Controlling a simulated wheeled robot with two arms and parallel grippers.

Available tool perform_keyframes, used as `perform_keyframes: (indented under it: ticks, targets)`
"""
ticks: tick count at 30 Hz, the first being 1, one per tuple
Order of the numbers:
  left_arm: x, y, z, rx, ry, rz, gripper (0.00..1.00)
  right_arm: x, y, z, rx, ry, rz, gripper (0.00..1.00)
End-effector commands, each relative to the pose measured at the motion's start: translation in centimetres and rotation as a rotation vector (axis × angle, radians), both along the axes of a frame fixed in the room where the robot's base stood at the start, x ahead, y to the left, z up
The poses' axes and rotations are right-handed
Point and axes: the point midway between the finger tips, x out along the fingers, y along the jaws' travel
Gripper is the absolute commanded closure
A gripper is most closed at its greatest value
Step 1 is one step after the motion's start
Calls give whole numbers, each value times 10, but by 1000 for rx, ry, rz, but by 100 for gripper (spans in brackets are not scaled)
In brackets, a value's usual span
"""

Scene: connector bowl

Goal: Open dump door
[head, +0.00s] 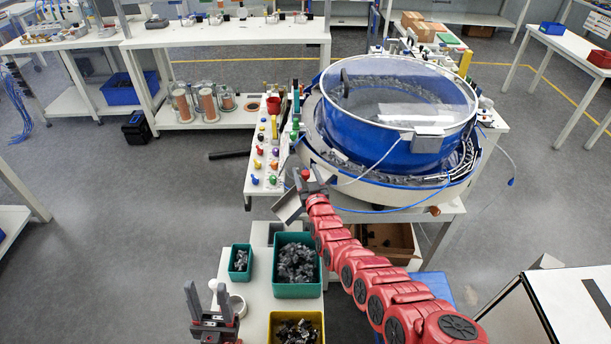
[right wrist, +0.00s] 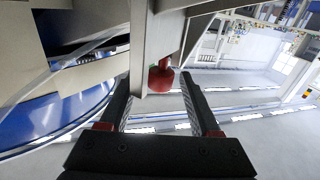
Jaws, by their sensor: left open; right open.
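The bowl feeder (head: 383,150) is a large blue bowl with a clear cover on a white ring. A grey metal chute (head: 290,208) sits at its near left edge with a small red knob (head: 305,174) beside it. In the right wrist view the red knob (right wrist: 160,77) hangs below a grey metal bracket (right wrist: 150,40). My right gripper (right wrist: 158,82) is open, and the knob appears between its fingertips; I cannot tell whether they touch it. The red arm partly hides this gripper in the head view. My left gripper (head: 207,289) is open and empty at the lower left.
A teal bin (head: 297,288) of dark connectors, a smaller teal bin (head: 240,275) and a yellow bin (head: 297,338) stand on a white surface. A white panel (head: 263,150) with colored knobs lies left of the feeder. Open floor lies to the left.

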Motion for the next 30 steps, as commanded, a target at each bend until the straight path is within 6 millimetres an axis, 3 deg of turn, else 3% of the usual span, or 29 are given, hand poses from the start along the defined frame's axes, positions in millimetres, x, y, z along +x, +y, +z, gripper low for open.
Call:
perform_keyframes:
  ticks: [3,14,30]
  targets:
    - [0,0,0,0,0,0,50,0,0,0,0,0,0,36]
    - [0,0,0,0,0,0,50,0,0,0,0,0,0,100]
    - [0,0,0,0,0,0,50,0,0,0,-1,0,-1,100]
